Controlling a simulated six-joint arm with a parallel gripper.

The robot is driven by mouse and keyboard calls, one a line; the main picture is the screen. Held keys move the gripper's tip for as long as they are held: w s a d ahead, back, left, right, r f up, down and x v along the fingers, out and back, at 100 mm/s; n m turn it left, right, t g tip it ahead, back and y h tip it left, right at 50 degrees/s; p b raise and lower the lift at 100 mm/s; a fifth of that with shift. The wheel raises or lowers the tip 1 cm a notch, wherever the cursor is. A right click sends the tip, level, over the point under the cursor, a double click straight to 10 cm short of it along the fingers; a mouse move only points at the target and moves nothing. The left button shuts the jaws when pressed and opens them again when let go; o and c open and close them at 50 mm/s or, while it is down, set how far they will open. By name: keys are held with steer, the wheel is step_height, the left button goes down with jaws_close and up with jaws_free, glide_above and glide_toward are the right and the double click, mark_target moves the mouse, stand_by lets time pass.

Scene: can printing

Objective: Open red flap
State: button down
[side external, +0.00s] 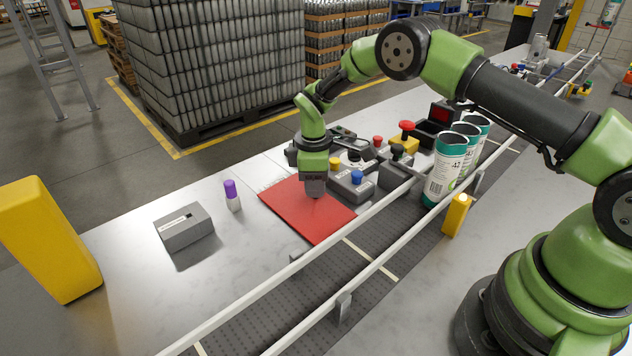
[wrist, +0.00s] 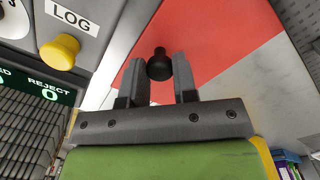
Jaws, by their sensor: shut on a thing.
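The red flap (side external: 299,214) is a flat red panel on the bench beside the conveyor, left of the button boxes. My gripper (side external: 314,192) points down at its upper right part and hides the spot it touches. In the wrist view, a black knob (wrist: 159,66) stands on the red flap (wrist: 220,40) between the two fingers of my gripper (wrist: 160,80). The fingers are shut on the knob. I cannot tell whether the flap is lifted at all.
A blue-button box (side external: 352,187) stands close right of my gripper. A purple-capped marker (side external: 232,196) and a grey box (side external: 184,228) are to the left. The conveyor rail (side external: 300,263) runs in front. Printed cans (side external: 444,170) stand on the belt at right.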

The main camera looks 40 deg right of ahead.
steer(key=a+r+h, duration=0.1)
steer(key=h, duration=0.1)
steer(key=a+r+h, duration=0.1)
steer(key=r+h, duration=0.1)
steer(key=shift+a+h, duration=0.3)
steer(key=shift+a, duration=0.05)
steer(key=shift+a+r+h, duration=0.4)
steer(key=shift+a+h, duration=0.35)
steer(key=shift+h, duration=0.25)
steer(key=shift+a+r+h, duration=0.4)
steer(key=shift+a+h, duration=0.3)
steer(key=shift+h, duration=0.3)
steer(key=shift+a, duration=0.2)
steer(key=c, duration=0.9)
jaws_free()
steer(key=shift+r, duration=0.15)
step_height(320, 180, up, 10)
glide_above(305, 204)
steer(key=a, duration=0.3)
